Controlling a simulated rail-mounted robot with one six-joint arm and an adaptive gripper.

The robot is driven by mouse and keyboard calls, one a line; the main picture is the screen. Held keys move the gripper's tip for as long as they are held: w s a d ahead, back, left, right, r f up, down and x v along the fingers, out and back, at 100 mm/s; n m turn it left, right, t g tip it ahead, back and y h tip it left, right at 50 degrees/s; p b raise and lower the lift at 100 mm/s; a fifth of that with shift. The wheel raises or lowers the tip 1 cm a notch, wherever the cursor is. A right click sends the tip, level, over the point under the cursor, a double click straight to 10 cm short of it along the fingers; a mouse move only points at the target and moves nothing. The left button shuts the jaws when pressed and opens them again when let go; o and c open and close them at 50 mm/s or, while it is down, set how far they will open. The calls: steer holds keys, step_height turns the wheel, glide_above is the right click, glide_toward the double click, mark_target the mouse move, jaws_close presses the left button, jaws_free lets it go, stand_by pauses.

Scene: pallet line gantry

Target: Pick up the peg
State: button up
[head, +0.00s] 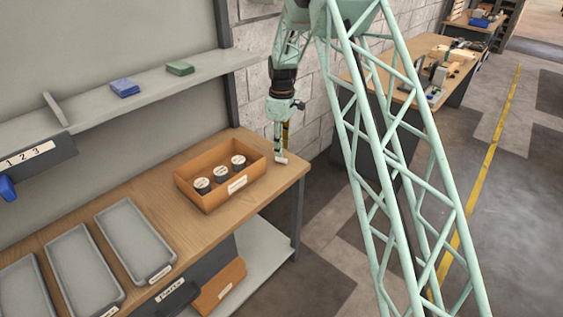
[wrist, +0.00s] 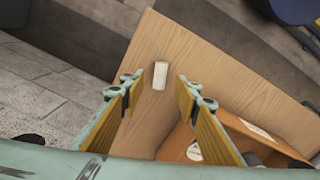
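The peg is a small pale block (wrist: 161,75) lying on the wooden bench top near its corner, seen in the wrist view between my fingertips. In the head view a small white piece, which looks like the peg (head: 281,160), shows at the bench's right end just below my gripper (head: 281,146). In the wrist view my gripper (wrist: 172,73) is open, with a yellow-padded finger on either side of the peg. No contact with the peg is visible, and I cannot tell the exact height of the fingertips above the bench.
An orange box (head: 207,197) holding three round white-topped items stands left of my gripper; it shows close to the right finger in the wrist view (wrist: 186,145). Grey trays (head: 135,240) lie further left on the bench. A shelf (head: 150,88) runs along the wall behind.

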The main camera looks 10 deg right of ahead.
mark_target(282, 160)
stand_by(0.3)
steer(key=shift+a+f+b, duration=0.1)
steer(key=shift+f+b, duration=0.45)
steer(key=shift+f, duration=2.05)
steer(key=c, duration=1)
